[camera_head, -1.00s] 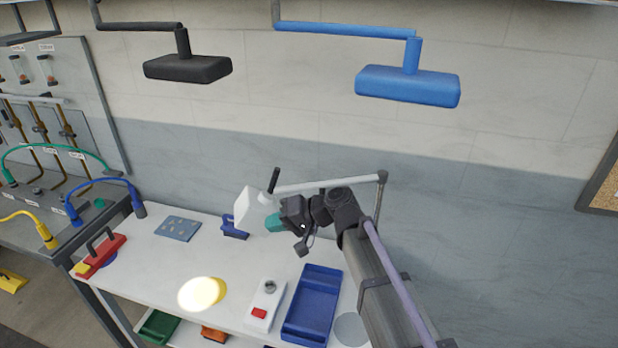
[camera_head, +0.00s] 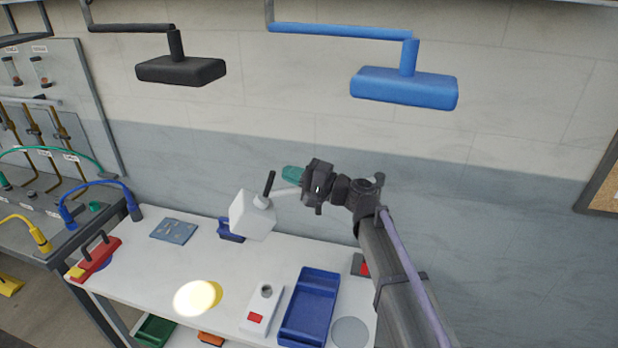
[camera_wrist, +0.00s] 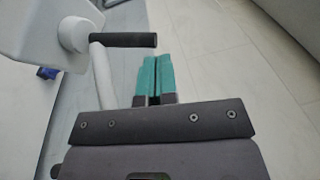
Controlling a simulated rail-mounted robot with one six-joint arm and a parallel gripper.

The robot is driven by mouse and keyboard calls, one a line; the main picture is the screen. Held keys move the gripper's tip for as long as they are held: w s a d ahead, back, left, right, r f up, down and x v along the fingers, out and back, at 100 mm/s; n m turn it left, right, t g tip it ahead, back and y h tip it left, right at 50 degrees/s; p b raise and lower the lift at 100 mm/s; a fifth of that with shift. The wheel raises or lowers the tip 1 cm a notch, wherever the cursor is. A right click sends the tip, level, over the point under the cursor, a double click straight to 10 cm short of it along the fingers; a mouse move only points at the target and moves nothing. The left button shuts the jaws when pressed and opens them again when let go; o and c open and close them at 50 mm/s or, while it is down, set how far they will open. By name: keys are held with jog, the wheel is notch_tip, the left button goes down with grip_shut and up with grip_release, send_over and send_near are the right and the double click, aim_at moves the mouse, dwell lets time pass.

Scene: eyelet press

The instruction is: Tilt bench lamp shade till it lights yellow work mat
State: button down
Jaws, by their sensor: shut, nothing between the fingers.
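The bench lamp has a white box-shaped shade (camera_head: 250,216) with a black handle (camera_head: 269,184) on a pale arm (camera_head: 286,192). In the wrist view the shade (camera_wrist: 45,22) is at upper left and the handle (camera_wrist: 124,40) sticks out rightward. A bright round light spot (camera_head: 193,297) lies on the white bench, covering much of the yellow mat (camera_head: 217,292); a yellow crescent shows at its right. My gripper (camera_head: 289,173), with teal fingers, is shut and empty, right of the handle and apart from it. Its fingertips also show in the wrist view (camera_wrist: 153,60), below the handle.
A blue tray (camera_head: 309,307), a white box with a red button (camera_head: 256,317) and a grey disc (camera_head: 350,332) stand at the bench's right. A blue-grey plate (camera_head: 174,231) and a red-handled tool (camera_head: 96,262) lie left. Black (camera_head: 181,70) and blue (camera_head: 403,88) lamps hang above.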

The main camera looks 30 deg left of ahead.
jog(key=shift+a, duration=0.5)
jog(key=shift+s+a+r, duration=0.3)
jog(key=shift+s+a, duration=0.15)
jog(key=shift+s, duration=0.15)
